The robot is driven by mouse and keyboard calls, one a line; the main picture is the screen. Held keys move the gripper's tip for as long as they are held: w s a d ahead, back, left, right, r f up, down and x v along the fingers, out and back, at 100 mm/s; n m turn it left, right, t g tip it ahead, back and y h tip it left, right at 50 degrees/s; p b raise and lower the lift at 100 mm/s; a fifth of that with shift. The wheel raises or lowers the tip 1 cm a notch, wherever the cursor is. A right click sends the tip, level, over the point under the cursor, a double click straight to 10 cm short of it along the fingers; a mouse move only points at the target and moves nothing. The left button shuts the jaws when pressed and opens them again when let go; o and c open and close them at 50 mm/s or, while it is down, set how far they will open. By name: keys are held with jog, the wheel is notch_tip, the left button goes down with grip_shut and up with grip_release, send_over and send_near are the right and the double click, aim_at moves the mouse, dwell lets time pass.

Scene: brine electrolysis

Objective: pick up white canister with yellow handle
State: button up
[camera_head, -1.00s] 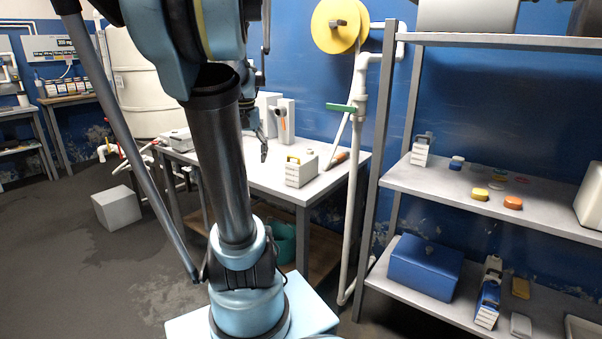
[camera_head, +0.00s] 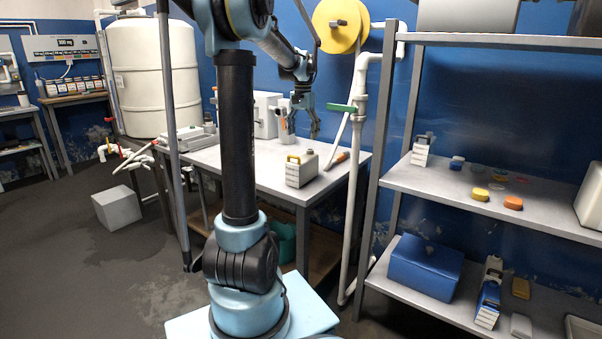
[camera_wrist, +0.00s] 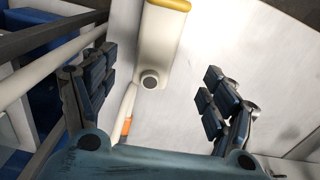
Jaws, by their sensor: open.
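The white canister (camera_head: 300,170) with a yellow handle (camera_head: 293,158) stands upright on the table, near its right front edge in the head view. In the wrist view the canister (camera_wrist: 160,42) is at top centre, its yellow handle (camera_wrist: 170,5) cut by the top edge and a dark round cap facing the camera. My gripper (camera_head: 303,124) is open and empty, above and behind the canister in the head view. In the wrist view my gripper (camera_wrist: 152,82) has its fingers spread wide, with the canister beyond them and not touched.
The grey table (camera_head: 240,165) holds a white box device (camera_head: 267,115) at its back. A white pipe (camera_head: 357,160) and shelf rack (camera_head: 470,195) stand right of the table. Table surface around the canister is mostly clear.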

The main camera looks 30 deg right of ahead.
aim_at(303, 169)
notch_tip(303, 169, down, 10)
jog(key=shift+f, duration=0.15)
jog(key=shift+s+f, duration=0.2)
jog(key=shift+f, duration=2.55)
jog(key=c, duration=1.3)
